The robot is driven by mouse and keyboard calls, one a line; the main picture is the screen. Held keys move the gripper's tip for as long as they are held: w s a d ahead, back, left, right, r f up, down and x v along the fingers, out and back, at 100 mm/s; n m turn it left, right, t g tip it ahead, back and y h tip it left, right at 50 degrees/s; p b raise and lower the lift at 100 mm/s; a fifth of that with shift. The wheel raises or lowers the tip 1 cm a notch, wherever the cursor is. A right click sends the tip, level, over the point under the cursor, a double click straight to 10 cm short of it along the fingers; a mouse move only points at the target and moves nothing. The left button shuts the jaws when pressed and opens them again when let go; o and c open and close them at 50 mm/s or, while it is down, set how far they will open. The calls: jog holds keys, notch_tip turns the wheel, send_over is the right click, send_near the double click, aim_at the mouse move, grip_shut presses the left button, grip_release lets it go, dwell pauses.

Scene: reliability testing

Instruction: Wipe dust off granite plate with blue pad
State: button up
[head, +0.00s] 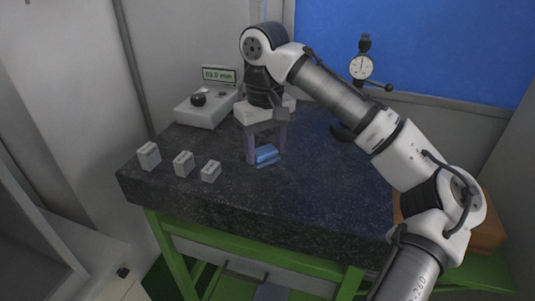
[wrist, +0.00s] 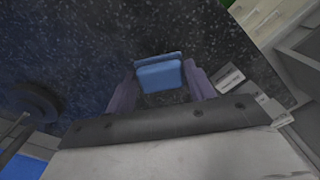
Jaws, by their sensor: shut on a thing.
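The dark speckled granite plate (head: 310,185) lies on a green stand, with pale specks over its top. It fills much of the wrist view (wrist: 90,50). The blue pad (head: 266,153) is low at the plate's surface, near its middle. My gripper (head: 266,158) points down, shut on the pad. In the wrist view the pad (wrist: 160,76) sits between the two fingers of my gripper (wrist: 160,85). I cannot tell for sure whether the pad's underside touches the plate.
Several small grey blocks, one of them a block (head: 149,156), stand along the plate's left edge. A device with a display (head: 219,74) is at the back left. A dial gauge (head: 361,68) stands at the back. A brown box (head: 489,222) is at right. The plate's front right is clear.

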jog(key=shift+r, duration=1.95)
